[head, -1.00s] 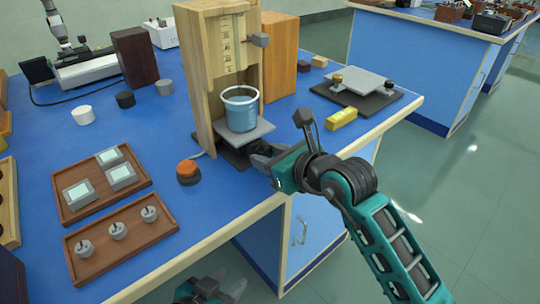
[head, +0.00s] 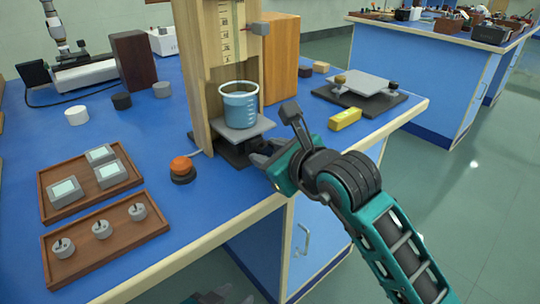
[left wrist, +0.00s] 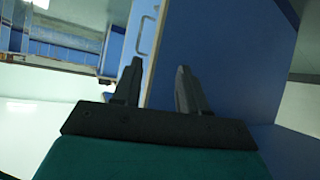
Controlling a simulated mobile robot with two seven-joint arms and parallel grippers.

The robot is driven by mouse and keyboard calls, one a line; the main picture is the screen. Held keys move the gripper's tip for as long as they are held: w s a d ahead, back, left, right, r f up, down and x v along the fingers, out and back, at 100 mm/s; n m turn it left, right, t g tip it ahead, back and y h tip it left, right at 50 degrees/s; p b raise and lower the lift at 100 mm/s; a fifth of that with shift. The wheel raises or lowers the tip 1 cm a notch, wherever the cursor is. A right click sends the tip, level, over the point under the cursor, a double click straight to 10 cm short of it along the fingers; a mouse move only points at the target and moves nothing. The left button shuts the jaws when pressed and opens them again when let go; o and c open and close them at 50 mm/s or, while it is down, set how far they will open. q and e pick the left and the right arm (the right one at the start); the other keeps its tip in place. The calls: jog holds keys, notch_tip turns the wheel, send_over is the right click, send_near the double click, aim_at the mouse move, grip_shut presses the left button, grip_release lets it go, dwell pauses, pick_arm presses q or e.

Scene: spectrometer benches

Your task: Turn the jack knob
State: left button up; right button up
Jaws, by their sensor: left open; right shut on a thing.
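The jack's grey plate (head: 262,126) carries a glass beaker of blue liquid (head: 240,106) inside a tall wooden frame (head: 196,70). The jack's dark lower part (head: 232,152) shows beneath the plate. My right gripper (head: 264,158) is at the jack's right front side, shut on the jack knob, which its fingers hide. My left gripper (head: 218,298) is low at the bottom edge of the head view, below the bench edge and away from the jack. In the left wrist view its fingers (left wrist: 160,88) are apart with nothing between them.
An orange-topped button (head: 182,168) stands left of the jack. A yellow block (head: 345,119) and a second plate on a dark base (head: 362,84) lie to the right. Two wooden trays (head: 108,240) are at the front left. The bench's front edge (head: 190,235) runs below the jack.

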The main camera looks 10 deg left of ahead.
jog(key=o, duration=1)
jog(key=shift+o, duration=0.2)
jog(key=p+v, duration=0.2)
jog(key=v, duration=1.1)
jog(key=shift+p, duration=0.3)
